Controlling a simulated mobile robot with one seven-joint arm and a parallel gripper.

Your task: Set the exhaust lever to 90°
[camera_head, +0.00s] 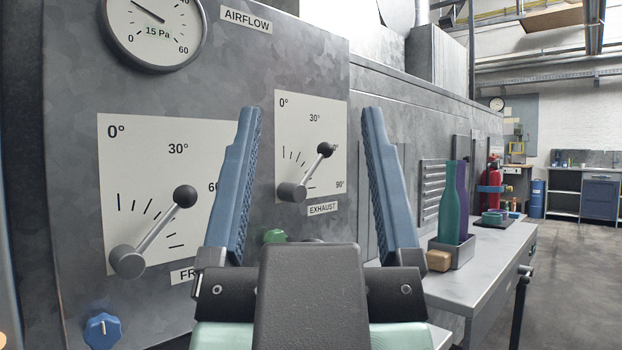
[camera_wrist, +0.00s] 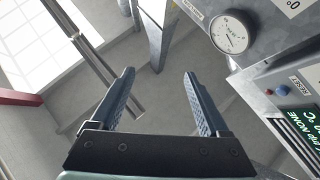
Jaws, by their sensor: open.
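The exhaust lever (camera_head: 310,171) is a grey rod with a black ball knob on a white dial plate (camera_head: 296,112) marked 0°, 30° and 90°. It points up and to the right, its knob partly covering a mark between 30° and 90°. My gripper (camera_head: 312,112) is open and empty, in front of the panel in the head view, with its blue fingers on either side of the exhaust dial. No contact with the lever shows. In the wrist view, my gripper (camera_wrist: 158,75) is open with nothing between its fingers, and the lever is not visible.
A larger lever (camera_head: 158,228) with a black knob stands on the left dial. An airflow gauge (camera_head: 155,30) is above it, and a blue knob (camera_head: 102,330) below.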

